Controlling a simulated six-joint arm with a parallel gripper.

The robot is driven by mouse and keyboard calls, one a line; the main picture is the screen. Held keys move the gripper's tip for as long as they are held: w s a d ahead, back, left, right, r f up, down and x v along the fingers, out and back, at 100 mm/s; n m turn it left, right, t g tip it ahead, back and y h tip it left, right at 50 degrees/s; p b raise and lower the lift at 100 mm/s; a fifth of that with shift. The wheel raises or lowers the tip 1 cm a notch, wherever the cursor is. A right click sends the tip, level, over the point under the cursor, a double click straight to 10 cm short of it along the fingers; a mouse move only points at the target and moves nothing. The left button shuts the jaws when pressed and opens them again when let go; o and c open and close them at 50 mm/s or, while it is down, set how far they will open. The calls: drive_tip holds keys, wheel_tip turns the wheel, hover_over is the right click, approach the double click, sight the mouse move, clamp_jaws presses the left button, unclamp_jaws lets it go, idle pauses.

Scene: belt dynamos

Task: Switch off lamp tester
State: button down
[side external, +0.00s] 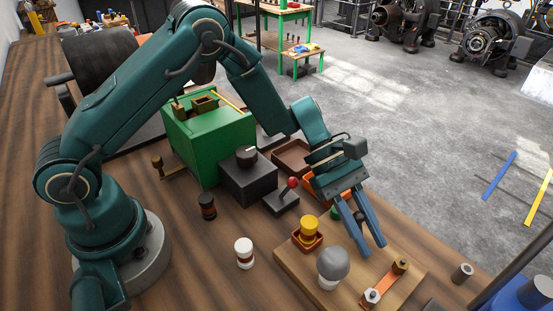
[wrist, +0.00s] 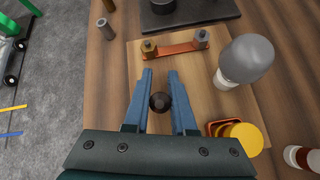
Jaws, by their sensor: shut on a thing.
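The lamp tester is a wooden board (side external: 292,264) on the bench. It carries a grey bulb (side external: 333,262) in a white holder, which looks unlit. A copper-coloured strip (side external: 385,283) joins two metal posts near the board's edge; it also shows in the wrist view (wrist: 176,49). A yellow round part (side external: 309,229) sits in an orange tray on the board. My gripper (side external: 371,243) points down over the board. In the wrist view a dark round knob (wrist: 160,101) lies between my blue fingers (wrist: 160,75), which are shut on it. What is under the knob is hidden.
A white and brown cylinder (side external: 244,253) and a dark one (side external: 207,207) stand left of the board. A red-knobbed lever (side external: 292,183), a dark box (side external: 247,177) and a green machine (side external: 205,140) stand behind. A metal cylinder (side external: 462,272) stands right of the board.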

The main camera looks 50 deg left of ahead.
drive_tip(key=shift+a+h, duration=0.15)
drive_tip(key=shift+h, duration=0.35)
drive_tip(key=c, duration=1)
unclamp_jaws()
drive_tip(key=shift+v, duration=2.6)
